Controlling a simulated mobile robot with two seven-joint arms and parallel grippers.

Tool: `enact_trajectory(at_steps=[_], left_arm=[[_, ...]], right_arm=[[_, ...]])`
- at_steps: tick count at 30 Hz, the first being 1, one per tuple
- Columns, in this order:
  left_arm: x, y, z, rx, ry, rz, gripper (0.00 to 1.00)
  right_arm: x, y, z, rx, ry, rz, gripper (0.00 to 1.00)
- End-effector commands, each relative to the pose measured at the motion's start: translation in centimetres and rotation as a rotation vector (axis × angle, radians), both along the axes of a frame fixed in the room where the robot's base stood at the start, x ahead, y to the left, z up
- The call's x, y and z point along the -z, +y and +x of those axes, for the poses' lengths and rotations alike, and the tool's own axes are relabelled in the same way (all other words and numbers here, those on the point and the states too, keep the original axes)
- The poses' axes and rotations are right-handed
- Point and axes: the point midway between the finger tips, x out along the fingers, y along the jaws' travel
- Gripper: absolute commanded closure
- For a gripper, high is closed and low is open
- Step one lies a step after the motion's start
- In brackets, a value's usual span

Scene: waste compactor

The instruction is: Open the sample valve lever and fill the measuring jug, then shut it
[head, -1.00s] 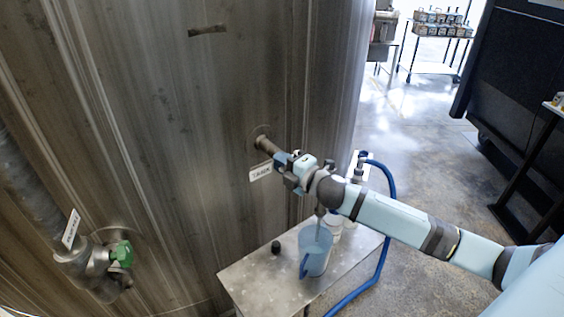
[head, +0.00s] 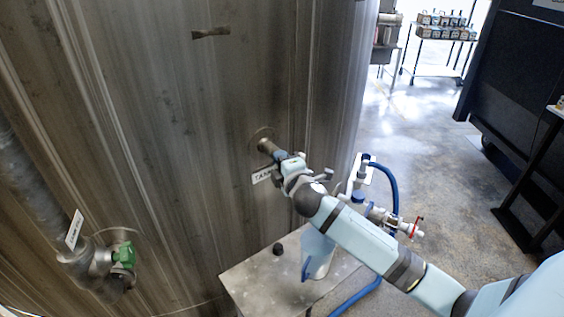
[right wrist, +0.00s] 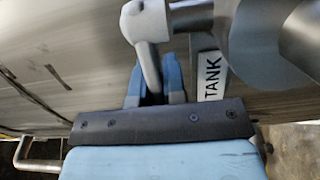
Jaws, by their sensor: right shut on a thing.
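My right gripper (head: 281,157) is at the sample valve, where a short pipe (head: 265,146) leaves the big steel tank. In the right wrist view its blue fingers (right wrist: 153,80) are shut on the grey valve lever (right wrist: 147,52), and the metal valve body (right wrist: 190,18) is beyond them. The measuring jug (head: 318,252), translucent with a blue handle, stands upright on a small metal table (head: 262,282). My right arm covers part of the jug; its fill level and any stream are hard to make out. My left gripper is out of view.
A tag reading TANK (head: 262,177) hangs beside the valve. A black cap (head: 278,249) lies on the table. A blue hose (head: 393,190) and a red-handled fitting (head: 412,228) are at the right. A green-handled valve (head: 123,256) is at lower left.

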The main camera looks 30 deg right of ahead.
Motion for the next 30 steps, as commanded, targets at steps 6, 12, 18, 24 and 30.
enact_trajectory(at_steps=[6,12,18,24,30], left_arm=[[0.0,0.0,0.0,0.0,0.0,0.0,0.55],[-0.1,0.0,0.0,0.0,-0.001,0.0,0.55],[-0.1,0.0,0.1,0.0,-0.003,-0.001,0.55],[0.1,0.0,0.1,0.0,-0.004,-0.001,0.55],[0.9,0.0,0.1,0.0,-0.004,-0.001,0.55]], right_arm=[[0.0,-0.1,0.0,0.002,0.0,-0.001,1.0],[0.0,-0.1,0.0,0.001,0.0,0.0,0.63],[0.0,0.0,0.0,0.0,0.0,0.0,0.63],[0.2,0.3,-1.7,-0.001,0.002,0.0,0.63],[0.3,1.0,-6.1,-0.001,0.003,0.002,0.63]])
